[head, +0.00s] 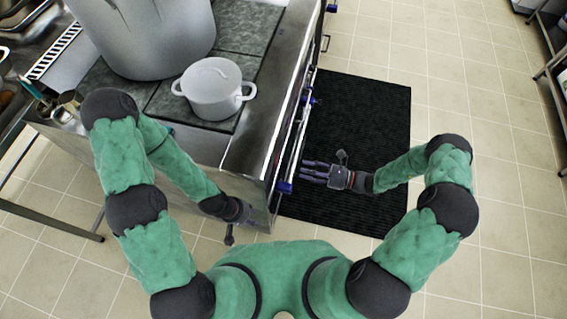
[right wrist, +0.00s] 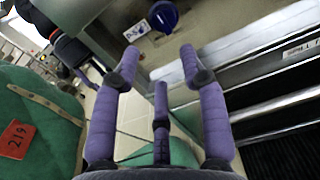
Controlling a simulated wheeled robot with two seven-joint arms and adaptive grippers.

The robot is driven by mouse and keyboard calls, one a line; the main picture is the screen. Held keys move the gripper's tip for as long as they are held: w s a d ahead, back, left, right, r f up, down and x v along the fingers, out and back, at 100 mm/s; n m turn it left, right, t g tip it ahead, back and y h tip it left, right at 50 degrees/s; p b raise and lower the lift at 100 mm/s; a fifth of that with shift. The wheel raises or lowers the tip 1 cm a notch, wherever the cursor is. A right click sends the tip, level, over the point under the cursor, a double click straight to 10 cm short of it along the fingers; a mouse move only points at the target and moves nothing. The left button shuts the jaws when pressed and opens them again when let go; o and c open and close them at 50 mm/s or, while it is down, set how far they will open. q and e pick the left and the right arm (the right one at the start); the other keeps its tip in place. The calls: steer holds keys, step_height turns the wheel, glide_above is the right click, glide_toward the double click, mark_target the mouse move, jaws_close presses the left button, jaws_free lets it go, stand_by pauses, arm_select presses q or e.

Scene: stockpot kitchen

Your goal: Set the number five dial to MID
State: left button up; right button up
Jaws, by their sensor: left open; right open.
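Blue dials sit along the stove's front; the near one (head: 285,187) is at the near corner and another (head: 309,100) is farther along. In the right wrist view a blue dial (right wrist: 163,15) is on the metal panel beside a small label (right wrist: 137,30), too small to read. I cannot tell which dial is number five or its setting. My right gripper (head: 308,170) is open and empty, its purple fingers pointing at the stove front close to the near dial. It also shows in the right wrist view (right wrist: 155,65), apart from the dial. My left gripper (head: 238,215) is beside the stove's near side, its fingers mostly hidden.
A rail (head: 292,140) runs along the stove front. A black mat (head: 370,120) lies on the tiled floor, which is clear to the right up to a metal rack (head: 552,60).

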steer(key=b+x, duration=0.1)
steer(key=x, duration=0.9)
steer(key=shift+w+a+b, duration=0.15)
steer(key=shift+a+b, duration=0.2)
jaws_close()
